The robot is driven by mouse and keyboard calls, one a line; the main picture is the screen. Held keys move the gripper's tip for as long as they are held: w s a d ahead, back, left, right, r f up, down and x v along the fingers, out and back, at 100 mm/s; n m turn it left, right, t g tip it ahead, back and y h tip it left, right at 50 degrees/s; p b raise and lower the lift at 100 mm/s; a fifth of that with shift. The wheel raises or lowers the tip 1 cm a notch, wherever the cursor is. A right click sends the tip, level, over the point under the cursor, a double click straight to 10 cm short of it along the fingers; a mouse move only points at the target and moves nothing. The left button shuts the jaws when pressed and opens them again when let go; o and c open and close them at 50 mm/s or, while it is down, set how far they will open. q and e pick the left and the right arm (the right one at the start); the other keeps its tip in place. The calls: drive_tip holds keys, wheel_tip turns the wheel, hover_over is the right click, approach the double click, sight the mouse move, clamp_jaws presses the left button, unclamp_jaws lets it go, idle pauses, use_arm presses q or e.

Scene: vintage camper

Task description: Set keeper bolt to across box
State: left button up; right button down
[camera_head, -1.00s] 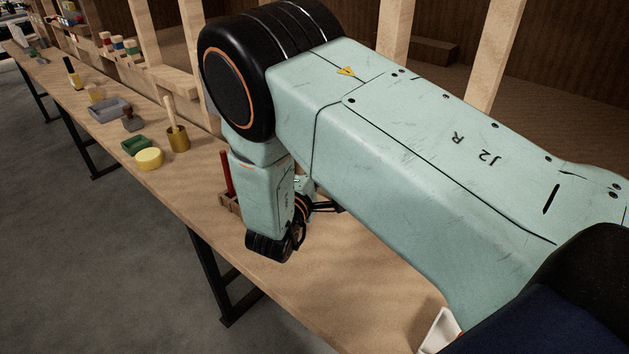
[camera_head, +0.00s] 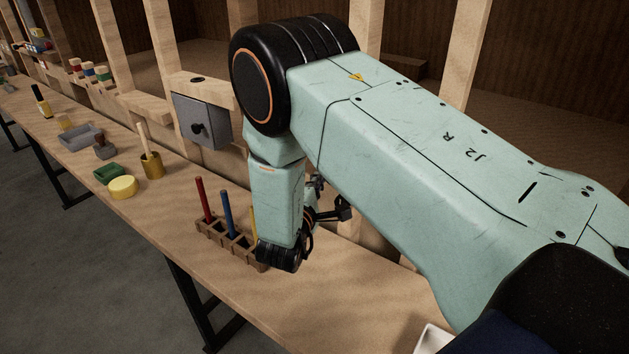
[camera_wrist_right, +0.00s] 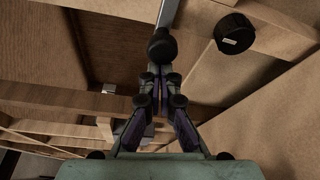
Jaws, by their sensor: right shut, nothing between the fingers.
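I cannot tell which part is the keeper bolt. My right gripper (camera_head: 343,208) is partly hidden behind my forearm, to the right of the box and apart from it. In the right wrist view its fingers (camera_wrist_right: 160,76) are shut and empty. A grey bar with a black ball end (camera_wrist_right: 162,45) shows just beyond the fingertips; I cannot tell if they touch. My left gripper is not in view.
A wooden rack (camera_head: 229,243) with red, blue and yellow sticks stands on the workbench (camera_head: 180,220) close to my right wrist. A brass cup (camera_head: 152,166), a yellow round block (camera_head: 122,187) and a green tray (camera_head: 109,174) stand left. A black disc (camera_wrist_right: 234,33) shows in the wrist view.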

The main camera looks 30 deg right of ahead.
sight(334, 183)
drive_tip(key=s, duration=0.1)
drive_tip(key=s+d+p, duration=0.1)
drive_tip(key=s, duration=0.1)
drive_tip(key=shift+s+d+r+p, duration=0.1)
drive_tip(key=shift+s+d+p, duration=0.15)
drive_tip(key=shift+s+p, duration=0.1)
drive_tip(key=shift+s+d, duration=0.15)
drive_tip(key=shift+s, duration=0.15)
